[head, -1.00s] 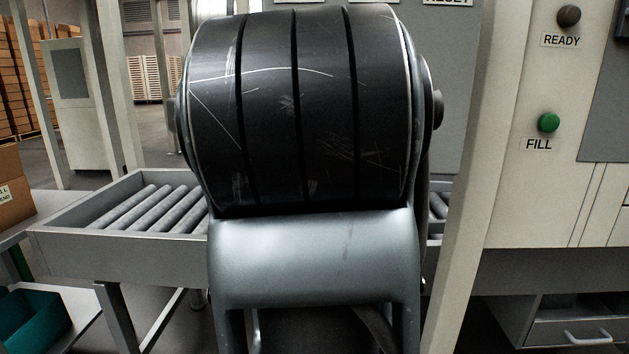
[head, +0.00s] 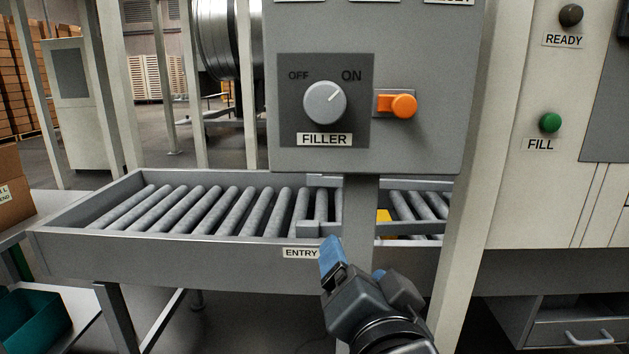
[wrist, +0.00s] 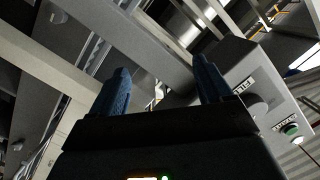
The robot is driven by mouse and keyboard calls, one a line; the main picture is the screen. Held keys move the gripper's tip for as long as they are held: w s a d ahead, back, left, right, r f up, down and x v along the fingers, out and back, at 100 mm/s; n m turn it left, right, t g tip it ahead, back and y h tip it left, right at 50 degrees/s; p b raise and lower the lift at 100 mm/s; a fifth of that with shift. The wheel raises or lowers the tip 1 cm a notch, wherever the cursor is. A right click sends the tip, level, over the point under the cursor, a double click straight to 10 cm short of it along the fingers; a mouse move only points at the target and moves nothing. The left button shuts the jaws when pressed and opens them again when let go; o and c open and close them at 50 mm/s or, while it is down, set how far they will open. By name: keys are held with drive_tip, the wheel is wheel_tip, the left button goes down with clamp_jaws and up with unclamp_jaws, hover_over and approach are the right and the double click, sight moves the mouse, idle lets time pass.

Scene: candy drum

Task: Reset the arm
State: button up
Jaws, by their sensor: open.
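My gripper (head: 353,258) is low in the head view, in front of the conveyor's front rail and just below the grey control box. Its blue fingers point up and away from me, spread apart with nothing between them. The wrist view also shows the gripper (wrist: 160,78) with its two blue fingers apart and empty. My arm comes up from the bottom edge of the head view, and most of it is out of frame.
The roller conveyor (head: 165,246) runs behind my gripper. A pale post (head: 478,150) stands at right. A teal bin (head: 35,325) is at lower left.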

drive_tip(key=s+d+f+n+g, duration=0.1)
drive_tip(key=s+d+f+n, duration=0.1)
drive_tip(key=s+d+f, duration=0.5)
drive_tip(key=s+d+f+n, duration=0.2)
drive_tip(key=s+f, duration=0.3)
drive_tip(key=s, duration=0.5)
drive_tip(key=s+d+f+n+g, duration=0.1)
drive_tip(key=s+d+f+n, duration=0.2)
drive_tip(key=s+d+f, duration=0.4)
drive_tip(key=s+r+h, duration=0.1)
drive_tip(key=s+r, duration=0.2)
drive_tip(key=s, duration=1.1)
wheel_tip(320, 180, up, 13)
drive_tip(key=p, duration=1.3)
drive_tip(key=shift+s+r, duration=0.15)
drive_tip(key=shift+d, duration=0.1)
drive_tip(key=shift+c, duration=0.2)
